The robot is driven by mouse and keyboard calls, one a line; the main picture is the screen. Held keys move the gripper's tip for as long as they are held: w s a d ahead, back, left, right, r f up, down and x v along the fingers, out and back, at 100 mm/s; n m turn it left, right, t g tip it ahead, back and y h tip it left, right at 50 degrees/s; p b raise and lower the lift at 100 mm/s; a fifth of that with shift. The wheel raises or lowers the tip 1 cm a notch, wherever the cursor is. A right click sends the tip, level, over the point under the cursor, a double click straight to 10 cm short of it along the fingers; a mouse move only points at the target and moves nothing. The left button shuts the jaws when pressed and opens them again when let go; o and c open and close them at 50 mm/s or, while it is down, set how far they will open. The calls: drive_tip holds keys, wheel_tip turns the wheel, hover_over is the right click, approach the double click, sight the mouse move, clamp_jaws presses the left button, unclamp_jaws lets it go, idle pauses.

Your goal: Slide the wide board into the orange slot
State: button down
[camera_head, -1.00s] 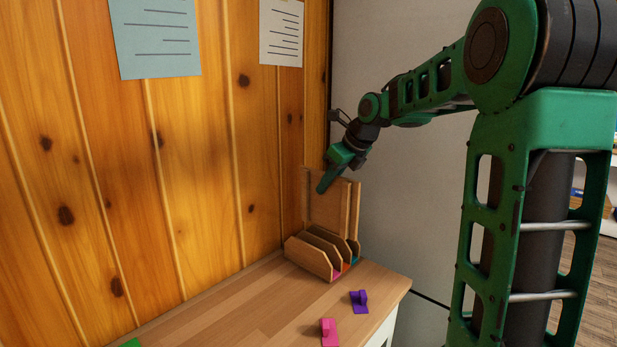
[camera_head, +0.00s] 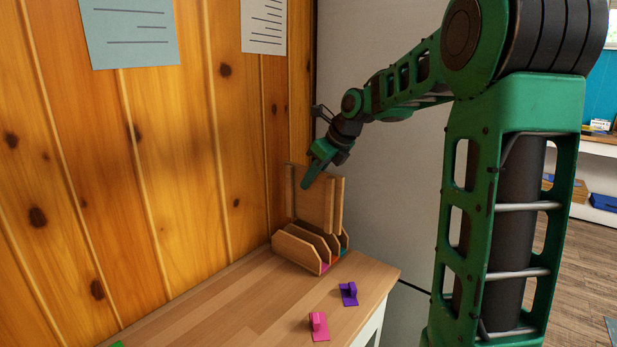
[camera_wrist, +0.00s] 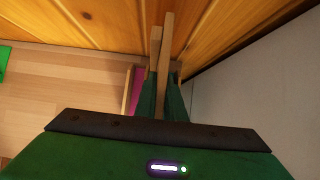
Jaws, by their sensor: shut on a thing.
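The wide board (camera_head: 316,203) is a flat wooden panel, upright in the head view, with its lower part hidden behind the rack's dividers. My gripper (camera_head: 309,180) is at its top edge, fingers pointing down. In the wrist view my gripper (camera_wrist: 164,100) has its green fingers shut on the board's edge (camera_wrist: 165,60).
A second upright wooden piece (camera_head: 338,205) stands close at the right of the board. A purple block (camera_head: 349,292) and a pink block (camera_head: 318,325) lie on the wooden table (camera_head: 240,310) in front. The plank wall is close at the left; the table's front left is mostly clear.

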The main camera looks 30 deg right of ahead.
drive_tip(key=shift+f, duration=3.2)
drive_tip(key=shift+f, duration=1)
drive_tip(key=c, duration=1.8)
unclamp_jaws()
drive_tip(key=shift+o, duration=0.2)
drive_tip(key=v, duration=0.8)
